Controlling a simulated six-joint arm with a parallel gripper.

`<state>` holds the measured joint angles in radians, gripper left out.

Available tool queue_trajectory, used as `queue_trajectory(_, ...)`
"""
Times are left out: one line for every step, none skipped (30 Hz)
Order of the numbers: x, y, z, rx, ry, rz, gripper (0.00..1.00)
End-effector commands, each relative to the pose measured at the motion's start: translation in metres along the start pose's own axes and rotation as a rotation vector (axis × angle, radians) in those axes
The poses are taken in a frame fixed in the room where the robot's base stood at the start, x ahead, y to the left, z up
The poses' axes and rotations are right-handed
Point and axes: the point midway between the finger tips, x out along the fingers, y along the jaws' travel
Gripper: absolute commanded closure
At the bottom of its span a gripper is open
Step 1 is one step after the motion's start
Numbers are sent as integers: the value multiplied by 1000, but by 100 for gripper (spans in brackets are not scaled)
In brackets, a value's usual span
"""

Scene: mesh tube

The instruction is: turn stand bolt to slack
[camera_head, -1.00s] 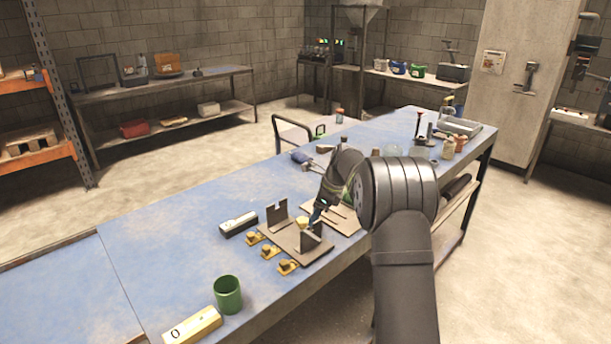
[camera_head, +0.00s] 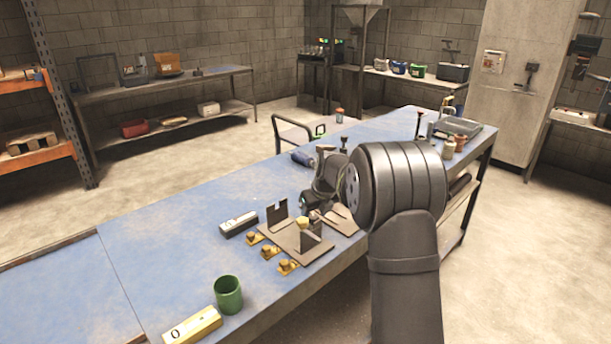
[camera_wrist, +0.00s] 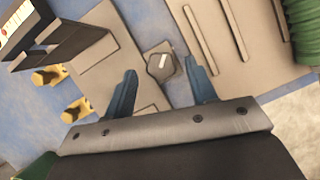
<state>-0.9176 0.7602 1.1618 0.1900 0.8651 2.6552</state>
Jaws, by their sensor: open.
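The stand bolt (camera_wrist: 161,63) has a grey hexagonal head with a white line on it. In the wrist view it sits at the edge of the brown stand plate (camera_wrist: 108,75), ahead of the gap between my fingers. My gripper (camera_wrist: 160,82) is open, its two blue fingers apart and not touching the bolt. In the head view the stand plate (camera_head: 287,240) carries two upright plates, and my gripper (camera_head: 312,213) is just behind it, partly hidden by my wrist. One dark upright (camera_wrist: 72,42) shows at the upper left of the wrist view.
Yellow clamps (camera_head: 270,251) line the stand's front left. A slotted tan plate (camera_wrist: 228,45) lies to the right of the bolt, with a green ribbed object (camera_wrist: 303,30) beyond. A green cup (camera_head: 228,294) stands at the front. The blue table (camera_head: 180,235) is clear on the left.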

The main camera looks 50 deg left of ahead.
Motion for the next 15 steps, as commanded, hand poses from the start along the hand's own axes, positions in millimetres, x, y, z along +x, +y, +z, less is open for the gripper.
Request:
queue_trajectory(-15, -2, 2, 1, -8, -3, 48)
queue_trajectory(-21, -2, 2, 0, -8, -3, 48)
queue_trajectory(-29, -2, 2, 0, -7, -3, 48)
queue_trajectory(-35, -2, 2, 0, -8, -3, 48)
queue_trajectory(-41, -2, 2, 0, -8, -3, 48)
queue_trajectory(-49, -2, 2, 0, -6, -2, 48)
queue_trajectory(-55, -2, 2, -1, -7, -2, 48)
queue_trajectory(-61, -2, 2, -1, -7, -2, 48)
queue_trajectory(-69, -2, 1, -1, -6, -1, 48)
queue_trajectory(-75, -2, 2, -1, -7, -1, 48)
queue_trajectory(-81, -2, 2, -2, -7, -2, 48)
queue_trajectory(-89, -2, 1, -2, -6, -1, 48)
queue_trajectory(-95, -2, 2, -2, -6, -1, 48)
queue_trajectory(-101, -2, 2, -2, -7, -1, 48)
queue_trajectory(-109, -2, 1, -2, -6, -1, 48)
